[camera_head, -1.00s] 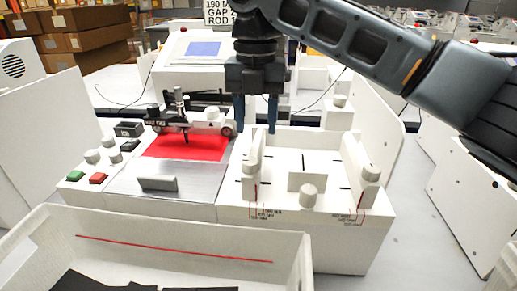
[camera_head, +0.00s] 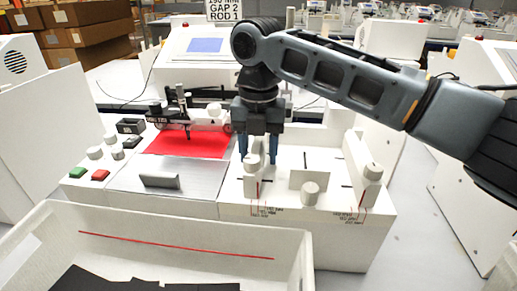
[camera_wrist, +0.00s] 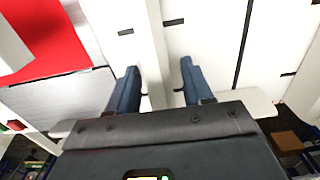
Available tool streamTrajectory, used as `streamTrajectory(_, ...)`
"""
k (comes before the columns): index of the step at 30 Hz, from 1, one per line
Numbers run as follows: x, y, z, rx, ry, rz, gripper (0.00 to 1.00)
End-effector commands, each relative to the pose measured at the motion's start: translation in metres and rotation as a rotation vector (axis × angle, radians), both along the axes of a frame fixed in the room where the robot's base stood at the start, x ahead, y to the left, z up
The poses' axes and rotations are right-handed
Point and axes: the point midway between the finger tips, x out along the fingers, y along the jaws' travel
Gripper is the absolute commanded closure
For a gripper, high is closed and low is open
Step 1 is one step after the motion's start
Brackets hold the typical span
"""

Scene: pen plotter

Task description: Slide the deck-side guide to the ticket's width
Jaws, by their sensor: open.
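The deck-side guide (camera_head: 251,186) is a white upright rail with a rounded knob, at the left of the white feed tray beside the plotter deck (camera_head: 205,182). My gripper (camera_head: 258,158) points down over it, open, with one dark blue finger on each side of the rail. In the wrist view the guide (camera_wrist: 152,50) runs between the open fingers (camera_wrist: 160,88), with a gap visible on both sides. Whether a finger touches it lower down I cannot tell.
A second guide (camera_head: 367,186) stands at the tray's right, with a low white block and knob (camera_head: 310,193) between. Printed scales mark the tray's front. A red sheet (camera_head: 188,142) lies under the pen carriage. A white bin (camera_head: 180,226) with dark pieces is in front.

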Motion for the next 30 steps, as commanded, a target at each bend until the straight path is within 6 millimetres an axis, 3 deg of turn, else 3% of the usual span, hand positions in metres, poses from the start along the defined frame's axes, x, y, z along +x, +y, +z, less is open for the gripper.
streamTrajectory(2,0.000,0.000,0.000,0.000,0.000,0.000,0.55)
streamTrajectory(16,0.000,0.000,0.000,0.000,0.000,0.000,1.00)
streamTrajectory(26,0.000,0.001,0.001,0.001,0.001,0.001,1.00)
streamTrajectory(30,-0.001,0.010,0.003,0.003,0.003,0.003,1.00)
